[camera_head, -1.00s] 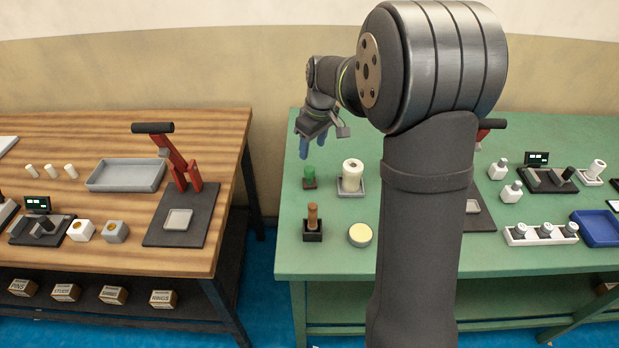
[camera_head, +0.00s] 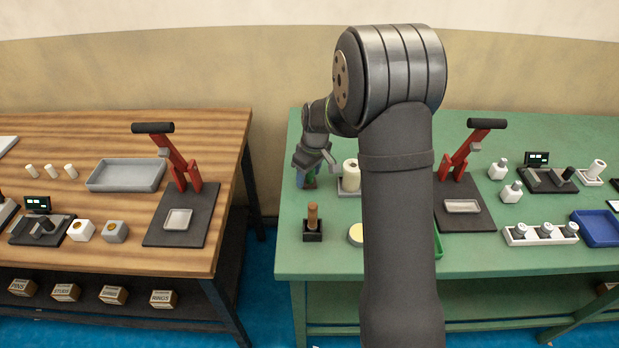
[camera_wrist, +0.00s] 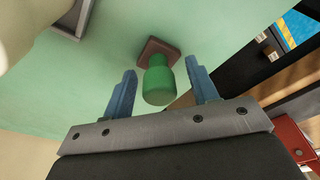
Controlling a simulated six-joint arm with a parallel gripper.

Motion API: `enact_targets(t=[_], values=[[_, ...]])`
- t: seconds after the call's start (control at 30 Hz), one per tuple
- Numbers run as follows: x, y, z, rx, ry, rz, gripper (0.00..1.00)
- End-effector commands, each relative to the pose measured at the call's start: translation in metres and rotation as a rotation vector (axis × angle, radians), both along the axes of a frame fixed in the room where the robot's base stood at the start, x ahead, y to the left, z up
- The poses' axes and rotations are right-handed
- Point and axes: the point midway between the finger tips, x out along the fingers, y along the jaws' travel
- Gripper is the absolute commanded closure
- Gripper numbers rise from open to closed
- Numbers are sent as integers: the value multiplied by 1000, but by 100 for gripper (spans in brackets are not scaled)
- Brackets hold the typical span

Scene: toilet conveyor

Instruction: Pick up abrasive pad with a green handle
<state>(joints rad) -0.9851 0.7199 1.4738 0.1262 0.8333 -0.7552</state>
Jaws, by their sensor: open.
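The abrasive pad with a green handle shows in the wrist view as a green cylindrical handle (camera_wrist: 158,84) on a reddish-brown square base (camera_wrist: 156,50). It stands on the green table near its left edge. My gripper (camera_wrist: 160,92) is open, with one blue finger on each side of the handle and a gap on both sides. The pad's base lies beyond the fingertips. In the head view my gripper (camera_head: 306,178) is low over the table's back left, and the green handle (camera_head: 312,178) is mostly hidden by it.
A white roll on a grey tray (camera_head: 347,186) stands just right of my gripper. A brown-handled tool in a black holder (camera_head: 312,232) and a pale yellow disc (camera_head: 356,234) stand in front. A red lever press (camera_head: 460,160) is farther right. The wooden table (camera_head: 90,140) is left across a gap.

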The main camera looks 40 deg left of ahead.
Motion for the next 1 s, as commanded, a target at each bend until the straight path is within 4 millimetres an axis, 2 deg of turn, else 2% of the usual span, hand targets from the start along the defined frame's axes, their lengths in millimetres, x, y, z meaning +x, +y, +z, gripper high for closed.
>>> enact_targets(t=[0.1,0.3,0.37,0.67,0.77,1.0], values=[[0,0,0,0,0,0,47],[0,0,1,0,0,0,86],[0,0,1,0,0,0,95],[0,0,6,2,-2,0,95],[1,1,19,3,-2,0,95],[0,1,68,3,-2,0,95]])
